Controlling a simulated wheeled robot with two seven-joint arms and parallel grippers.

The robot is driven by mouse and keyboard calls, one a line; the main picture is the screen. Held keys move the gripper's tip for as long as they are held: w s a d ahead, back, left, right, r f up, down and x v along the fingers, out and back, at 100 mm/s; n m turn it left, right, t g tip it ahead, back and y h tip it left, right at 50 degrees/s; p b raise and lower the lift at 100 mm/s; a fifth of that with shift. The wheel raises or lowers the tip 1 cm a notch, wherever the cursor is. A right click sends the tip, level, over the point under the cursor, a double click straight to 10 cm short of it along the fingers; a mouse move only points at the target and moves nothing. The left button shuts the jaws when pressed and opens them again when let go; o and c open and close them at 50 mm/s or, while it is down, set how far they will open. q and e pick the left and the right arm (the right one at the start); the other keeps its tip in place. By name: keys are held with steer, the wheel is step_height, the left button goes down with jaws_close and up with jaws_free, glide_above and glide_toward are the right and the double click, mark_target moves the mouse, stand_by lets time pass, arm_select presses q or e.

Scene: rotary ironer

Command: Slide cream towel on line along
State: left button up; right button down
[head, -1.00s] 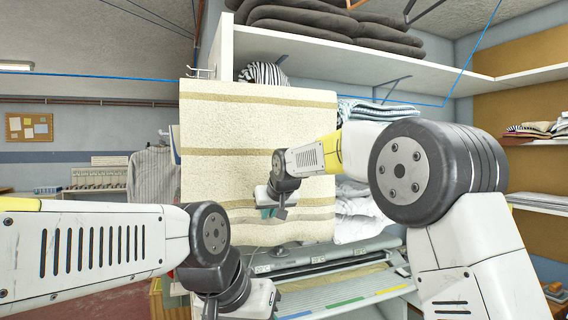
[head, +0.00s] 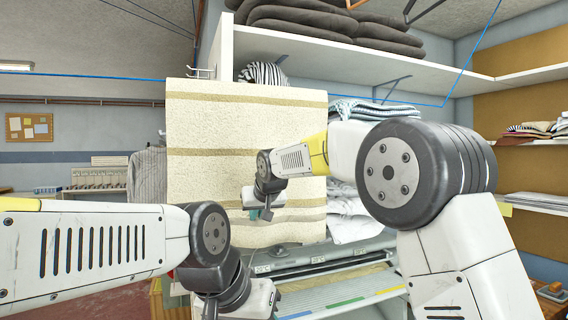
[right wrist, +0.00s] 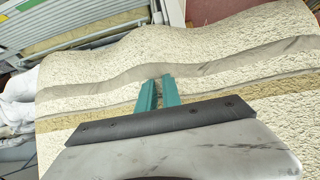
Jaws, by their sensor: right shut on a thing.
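The cream towel (head: 245,128) with tan stripes hangs over the blue line (head: 110,77) in the middle of the head view. Its lower part fills much of the right wrist view (right wrist: 190,55). My right gripper (head: 266,213) is at the towel's lower part, and its teal fingers (right wrist: 158,90) are shut on the cloth in the right wrist view. My left gripper (head: 262,300) is low in the head view, below the towel; its fingers are mostly hidden, so its opening does not show.
A white shelf (head: 330,62) with folded dark grey cloths (head: 320,22) is above and right of the towel. The ironer (head: 330,262) stands below. Folded laundry (head: 350,215) lies right of the towel. A striped garment (head: 148,175) hangs at left.

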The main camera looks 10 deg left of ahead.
mark_target(234, 223)
steer(key=shift+s+a, duration=0.55)
steer(key=shift+a, duration=0.25)
steer(key=shift+s+a, duration=0.55)
steer(key=shift+a, duration=0.3)
steer(key=shift+s+a, duration=0.55)
steer(key=shift+a, duration=0.25)
steer(key=s+a, duration=0.3)
steer(key=a, duration=0.2)
steer(key=shift+s, duration=0.2)
steer(key=shift+a, duration=0.1)
steer(key=shift+s+a, duration=0.85)
steer(key=shift+a, duration=0.35)
steer(key=shift+s+a, duration=0.85)
steer(key=shift+a, duration=0.3)
steer(key=shift+a, duration=0.1)
steer(key=shift+s+a, duration=0.55)
steer(key=shift+a, duration=0.25)
steer(key=shift+s+a, duration=0.55)
steer(key=shift+a, duration=0.25)
steer(key=shift+s+a, duration=0.55)
steer(key=shift+a, duration=0.25)
